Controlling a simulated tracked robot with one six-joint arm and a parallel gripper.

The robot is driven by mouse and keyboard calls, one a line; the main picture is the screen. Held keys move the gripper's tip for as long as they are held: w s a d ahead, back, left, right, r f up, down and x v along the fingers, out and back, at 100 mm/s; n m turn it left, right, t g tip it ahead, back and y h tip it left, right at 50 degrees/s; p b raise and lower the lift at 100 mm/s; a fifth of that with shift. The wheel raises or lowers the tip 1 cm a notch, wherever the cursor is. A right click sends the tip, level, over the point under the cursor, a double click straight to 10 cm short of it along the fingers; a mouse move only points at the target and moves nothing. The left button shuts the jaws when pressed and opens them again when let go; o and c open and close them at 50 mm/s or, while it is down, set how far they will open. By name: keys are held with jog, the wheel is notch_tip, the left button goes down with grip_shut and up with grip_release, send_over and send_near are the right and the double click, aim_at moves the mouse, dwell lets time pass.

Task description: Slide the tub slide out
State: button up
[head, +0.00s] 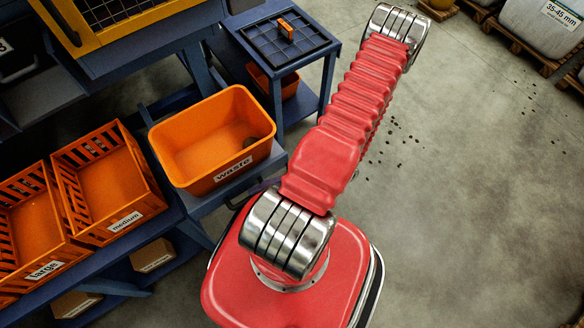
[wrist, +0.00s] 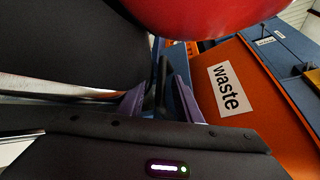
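The orange waste tub (head: 210,138), labelled "waste", stands on a blue-grey tub slide (head: 222,196) left of my arm. A small brown lump lies inside the tub at its right wall. In the wrist view the tub (wrist: 262,110) fills the right side. My gripper (wrist: 157,103) shows there as two purple fingers standing apart, with a dark upright bar between them. I cannot tell whether the bar is the slide's handle. In the head view my gripper is mostly hidden beside the slide's front right corner, behind my arm.
Orange crates marked large (head: 32,222) and medium (head: 108,182) stand left of the tub. A blue side table (head: 277,45) with a black gridded tray and an orange block stands behind it. Open concrete floor lies to the right of my arm.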

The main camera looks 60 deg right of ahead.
jog(key=v, duration=0.9)
jog(key=shift+s+d, duration=0.2)
jog(key=shift+s, duration=0.15)
